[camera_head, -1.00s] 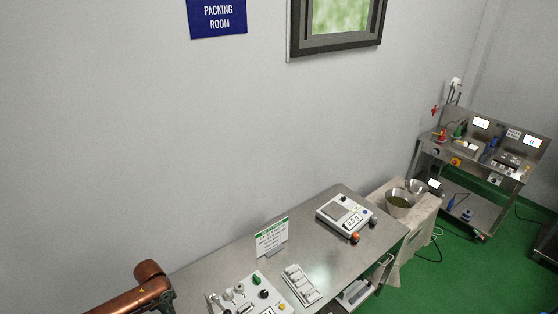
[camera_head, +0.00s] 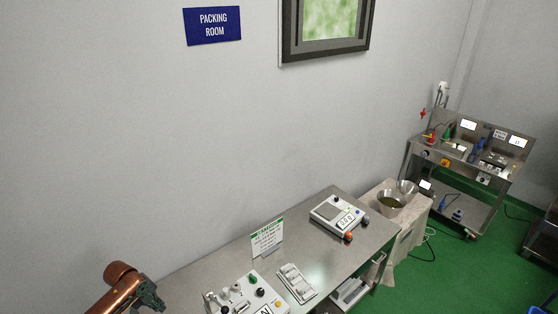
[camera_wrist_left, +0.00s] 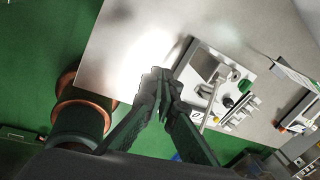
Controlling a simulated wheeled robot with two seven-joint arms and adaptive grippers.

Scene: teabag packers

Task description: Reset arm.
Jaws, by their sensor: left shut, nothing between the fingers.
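My left arm, copper coloured, comes in at the lower left of the head view. Its dark gripper (camera_head: 150,298) is at the left end of the steel table (camera_head: 196,270). In the left wrist view the gripper (camera_wrist_left: 158,88) has its fingertips together with nothing between them, over the table's bright surface. A white machine with knobs (camera_head: 244,296) is to the right of the gripper, apart from it; it also shows in the left wrist view (camera_wrist_left: 225,72). My right gripper is not in view.
On the table are a standing sign (camera_head: 267,238), a white tray (camera_head: 297,283) and a scale (camera_head: 339,216). Metal bowls (camera_head: 390,204) sit on a cloth-covered stand beyond it. A steel workstation (camera_head: 470,155) stands at the far right.

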